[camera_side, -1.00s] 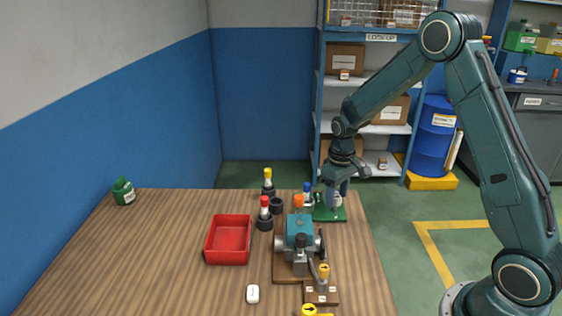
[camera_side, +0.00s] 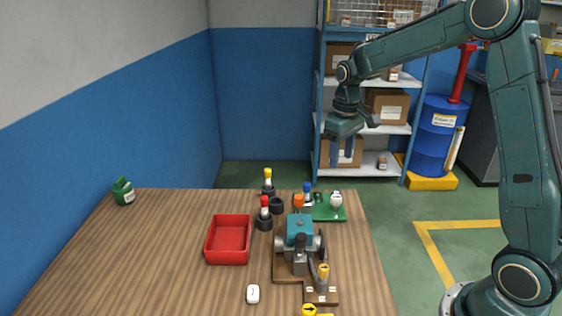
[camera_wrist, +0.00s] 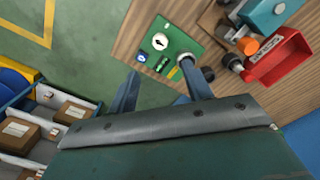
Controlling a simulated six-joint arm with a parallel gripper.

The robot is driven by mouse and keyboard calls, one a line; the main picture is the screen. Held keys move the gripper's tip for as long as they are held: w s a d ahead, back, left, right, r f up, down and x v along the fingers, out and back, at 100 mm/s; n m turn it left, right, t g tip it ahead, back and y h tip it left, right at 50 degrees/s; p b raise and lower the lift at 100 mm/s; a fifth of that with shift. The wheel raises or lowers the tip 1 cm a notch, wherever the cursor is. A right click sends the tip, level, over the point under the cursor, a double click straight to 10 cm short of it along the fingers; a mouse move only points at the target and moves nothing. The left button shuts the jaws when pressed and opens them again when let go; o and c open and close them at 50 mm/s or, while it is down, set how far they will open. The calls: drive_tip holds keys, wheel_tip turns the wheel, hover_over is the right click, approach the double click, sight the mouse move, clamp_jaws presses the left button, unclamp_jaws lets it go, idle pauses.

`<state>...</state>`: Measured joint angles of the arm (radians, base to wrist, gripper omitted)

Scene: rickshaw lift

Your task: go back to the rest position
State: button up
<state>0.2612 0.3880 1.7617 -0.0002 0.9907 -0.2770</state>
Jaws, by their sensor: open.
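My gripper (camera_side: 342,150) is up in the air above and behind the far right end of the wooden table (camera_side: 160,255). Its two fingers stand apart with nothing between them. In the wrist view the two fingers of my gripper (camera_wrist: 160,92) also show apart and empty. Below it on the table lies a green board (camera_side: 325,212) with a white round piece (camera_side: 336,199) on it. The board also shows in the wrist view (camera_wrist: 178,42), with the white round dial (camera_wrist: 160,41) on it.
A teal machine (camera_side: 300,230) on a wooden base, a red tray (camera_side: 228,240), and red- and yellow-topped bottles (camera_side: 264,205) stand on the table. A shelf rack (camera_side: 318,120) with boxes and a blue barrel (camera_side: 432,135) stand behind. The air around my gripper is clear.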

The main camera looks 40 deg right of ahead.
drive_tip(key=shift+r, duration=0.4)
drive_tip(key=shift+s+a+r, duration=0.1)
drive_tip(key=s+a+r+t, duration=0.3)
drive_tip(key=s+a+r, duration=0.4)
drive_tip(key=s+r, duration=0.3)
drive_tip(key=s+a+t, duration=0.2)
drive_tip(key=s+a, duration=0.2)
drive_tip(key=s, duration=1.1)
drive_tip(key=shift+a+f+t, duration=0.15)
drive_tip(key=shift+f+t, duration=0.15)
drive_tip(key=shift+f, duration=0.05)
